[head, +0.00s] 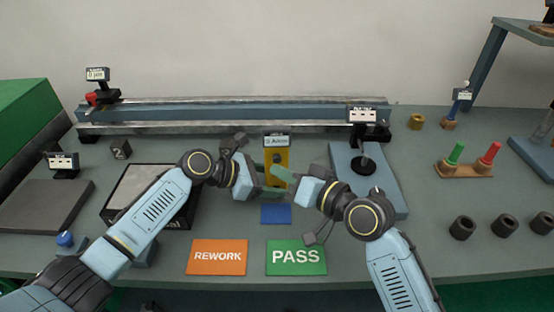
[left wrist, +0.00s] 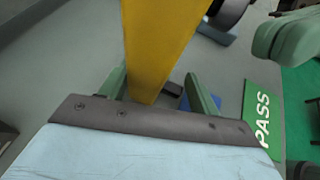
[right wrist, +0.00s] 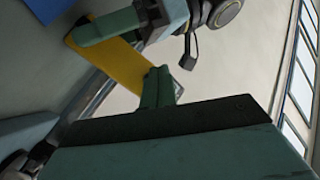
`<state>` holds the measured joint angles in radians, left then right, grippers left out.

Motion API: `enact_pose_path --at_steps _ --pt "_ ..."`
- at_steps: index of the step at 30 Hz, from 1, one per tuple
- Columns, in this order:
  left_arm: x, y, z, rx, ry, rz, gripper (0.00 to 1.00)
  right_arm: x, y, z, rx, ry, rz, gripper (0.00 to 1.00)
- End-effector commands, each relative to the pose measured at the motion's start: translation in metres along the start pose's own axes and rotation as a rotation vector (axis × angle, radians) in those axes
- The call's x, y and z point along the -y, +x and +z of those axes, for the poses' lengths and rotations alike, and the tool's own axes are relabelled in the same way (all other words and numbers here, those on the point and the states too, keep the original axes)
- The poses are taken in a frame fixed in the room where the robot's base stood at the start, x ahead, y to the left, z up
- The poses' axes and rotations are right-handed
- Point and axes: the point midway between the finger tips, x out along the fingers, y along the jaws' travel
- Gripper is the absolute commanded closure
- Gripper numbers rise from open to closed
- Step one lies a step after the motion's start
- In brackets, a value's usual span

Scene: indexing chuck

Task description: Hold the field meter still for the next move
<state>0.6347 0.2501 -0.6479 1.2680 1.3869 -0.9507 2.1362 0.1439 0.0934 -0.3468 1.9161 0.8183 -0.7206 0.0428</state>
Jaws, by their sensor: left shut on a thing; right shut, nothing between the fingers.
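The field meter (head: 278,157) is a tall yellow body with a small white display at its top, upright near the table's middle in the head view. It also shows yellow in the left wrist view (left wrist: 160,45) and right wrist view (right wrist: 122,68). My left gripper (left wrist: 158,95) is shut on the meter, its green fingers on either side of the lower body. My right gripper (right wrist: 158,88) is shut and empty, its fingertips close to the meter's front right; whether they touch it is unclear. The arms partly hide the meter's lower part.
A blue pad (head: 275,214) lies just in front, with an orange REWORK card (head: 217,257) and a green PASS card (head: 296,258) nearer the edge. A long metal rail (head: 230,113) runs behind. A blue-grey fixture (head: 385,195) stands right of my right gripper.

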Motion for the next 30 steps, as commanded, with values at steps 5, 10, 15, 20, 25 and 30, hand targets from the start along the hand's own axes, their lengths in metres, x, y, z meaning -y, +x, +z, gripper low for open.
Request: enact_pose_path --at_steps 5,10,15,20,25,30 --pt "0.000 0.000 0.000 0.000 0.000 0.000 0.51 0.001 0.000 0.001 0.000 0.000 -0.001 1.00" --pt "0.000 0.000 0.000 0.000 0.000 0.000 0.51 0.007 -0.009 0.008 0.001 0.001 -0.001 1.00" --pt "0.000 0.000 0.000 0.000 0.000 0.001 0.51 0.016 -0.021 0.016 0.001 0.000 -0.001 1.00" --pt "0.000 0.000 0.000 0.000 0.000 0.001 0.51 0.023 -0.031 0.023 0.001 0.000 -0.001 1.00" --pt "0.000 0.000 0.000 0.000 0.000 0.001 0.51 0.026 -0.035 0.025 0.000 0.000 -0.001 1.00" --pt "0.000 0.000 0.000 0.000 0.000 0.001 0.51 0.026 -0.035 0.025 0.000 0.000 -0.001 1.00"
